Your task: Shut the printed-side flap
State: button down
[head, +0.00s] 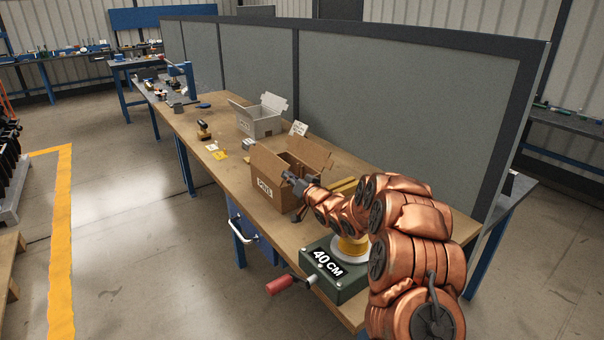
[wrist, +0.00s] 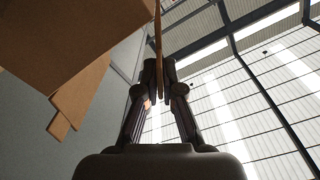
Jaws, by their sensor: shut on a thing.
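A brown cardboard box (head: 289,202) stands on the bench, open at the top. Its front-left side bears a printed label (head: 265,188). The printed-side flap (head: 267,164) stands up above that side. My gripper (head: 289,177) is at the right end of this flap. In the wrist view my gripper (wrist: 158,72) has its two fingers on either side of the thin, edge-on flap (wrist: 158,35), shut on it. Other flaps of the box (head: 308,153) stand open at the back. The box's inside is mostly hidden.
A white open box (head: 260,126) stands behind on the workbench (head: 338,160). A yellow-and-black tool (head: 204,131) and yellow cards (head: 219,155) lie to its left. A green "40 CM" block (head: 335,272) sits at the near end. A grey partition (head: 385,100) runs along the back.

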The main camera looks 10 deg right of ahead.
dwell(0.3)
jog(key=c, duration=1.3)
grip_release()
notch_tip(320, 180, up, 10)
jog(key=shift+f, duration=0.1)
